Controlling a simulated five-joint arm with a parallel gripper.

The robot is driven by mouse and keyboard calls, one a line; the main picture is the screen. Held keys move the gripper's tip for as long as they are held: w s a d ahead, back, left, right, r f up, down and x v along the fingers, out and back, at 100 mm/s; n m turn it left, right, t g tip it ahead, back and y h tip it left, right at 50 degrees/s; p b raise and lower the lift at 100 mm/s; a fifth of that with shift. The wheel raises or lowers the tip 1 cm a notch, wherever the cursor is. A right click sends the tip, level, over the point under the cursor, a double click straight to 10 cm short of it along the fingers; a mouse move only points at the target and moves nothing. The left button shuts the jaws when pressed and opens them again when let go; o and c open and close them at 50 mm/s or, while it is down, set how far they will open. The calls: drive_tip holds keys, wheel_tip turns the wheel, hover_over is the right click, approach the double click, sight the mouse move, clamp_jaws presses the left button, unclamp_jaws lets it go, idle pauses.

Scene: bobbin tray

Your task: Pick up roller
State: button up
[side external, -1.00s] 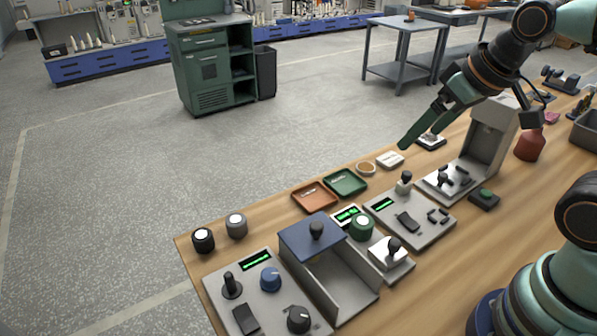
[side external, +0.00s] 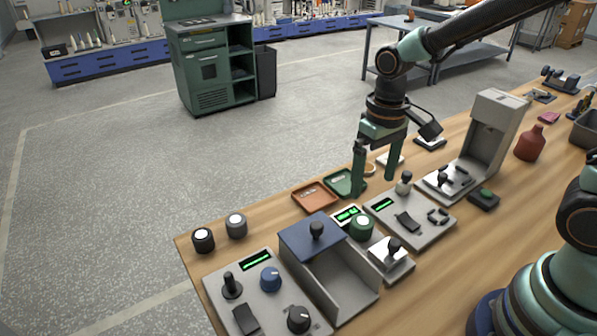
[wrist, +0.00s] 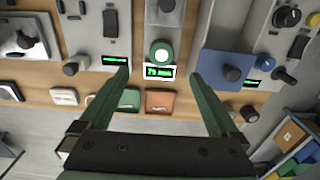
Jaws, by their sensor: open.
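I cannot tell for sure which thing is the roller. An orange tray (side external: 303,206) and a green tray (side external: 331,190) lie side by side at the table's far edge in the side view; a small light item shows in the green one. The wrist view also shows the orange tray (wrist: 159,104) and part of the green tray (wrist: 131,98), between my fingers. My gripper (side external: 374,186) is open, pointing down, its fingers apart above the far edge near the green tray. In the wrist view my gripper (wrist: 162,74) shows nothing held.
A blue-topped housing (side external: 305,238), a green knob (side external: 361,228) and a control panel (side external: 425,222) stand in front of the trays. A tall grey stand (side external: 497,125) rises to the right.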

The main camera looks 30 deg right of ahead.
hover_over(363, 220)
drive_tip(key=f, duration=0.6)
drive_tip(key=shift+s+d, duration=0.1)
drive_tip(key=shift+s, duration=0.2)
drive_tip(key=shift+w+f, duration=0.15)
drive_tip(key=shift+f, duration=1.45)
drive_tip(key=shift+w+f, duration=0.1)
drive_tip(key=shift+f, duration=1.45)
clamp_jaws()
drive_tip(key=shift+r, duration=0.1)
